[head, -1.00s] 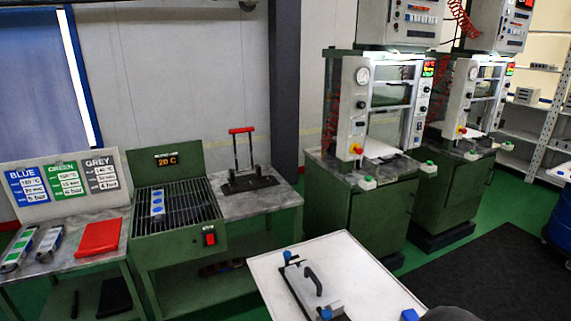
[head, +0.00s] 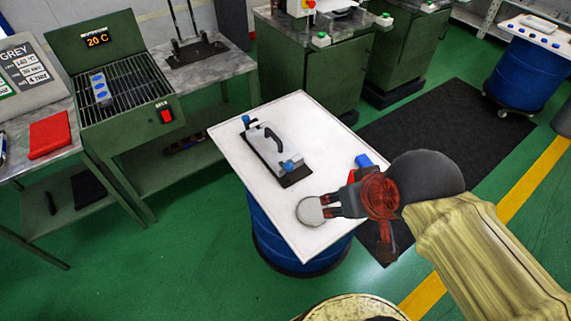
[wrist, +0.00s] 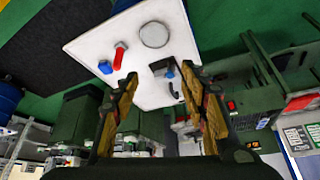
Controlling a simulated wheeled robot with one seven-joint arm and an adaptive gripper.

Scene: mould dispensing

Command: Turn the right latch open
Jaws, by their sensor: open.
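The mould (head: 262,160) lies on the white table top (head: 240,180), a dark plate with a black arched handle (head: 267,132). Its right latch (head: 291,164), grey with a blue knob, sits at the near right end. Another blue-knobbed latch (head: 246,121) is at the far left end. My gripper (head: 325,205) is right of and nearer than the right latch, apart from it. In the wrist view my gripper (wrist: 162,76) has its fingers wide apart with nothing between them. The blue knob (wrist: 170,74) shows beyond the fingertips, close to the right finger; the mould is partly hidden there.
A round pale disc (head: 310,211) lies by my fingertips on the table top. A blue piece (head: 365,160) and a red piece (wrist: 119,58) are at its right edge. A grill bench (head: 130,95) stands at the left, green cabinets (head: 315,65) behind.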

